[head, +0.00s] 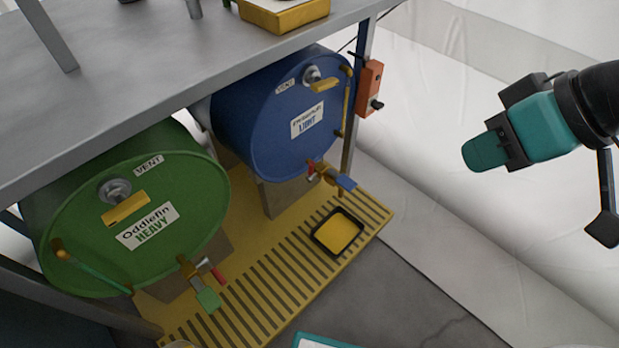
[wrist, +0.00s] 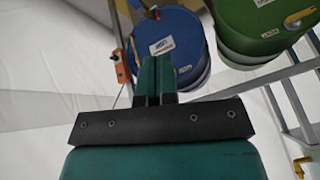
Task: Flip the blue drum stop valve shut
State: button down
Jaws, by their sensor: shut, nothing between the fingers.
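The blue drum (head: 275,120) lies on its side under the bench, with a label reading "LIGHT" on its face. Low on that face sits a brass valve (head: 325,173) with a small red lever (head: 311,168) and a blue piece (head: 347,183) at its outer end. I cannot tell from its angle whether the valve is open. My gripper (head: 482,152) is teal, shut and empty, in the air to the right of the drum and well apart from the valve.
The green drum (head: 180,235) lies left of the blue one, with its own tap and red lever (head: 217,274). A yellow slatted grate (head: 255,300) holds a black-rimmed tray (head: 338,231). An orange switch box (head: 369,88) hangs on the bench post. Open space lies around my gripper.

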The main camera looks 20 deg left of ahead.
jog(key=w+a+f+n+t+b, duration=0.2)
jog(key=w+f+t+b, duration=0.15)
jog(key=w+f, duration=0.35)
jog(key=w+a+f+n+t+b, duration=0.2)
jog(key=w+a+f+b, duration=0.15)
jog(key=f, duration=0.55)
jog(key=n+t+y+b, duration=0.5)
jog(key=n+y+b, duration=0.3)
jog(key=n, duration=0.7)
send_near(311, 171)
jog(key=w+a+y+b, duration=0.1)
jog(key=w+a+b, duration=0.2)
jog(key=w+a, duration=0.2)
jog(key=shift+w+r, duration=0.2)
jog(key=shift+w, duration=0.05)
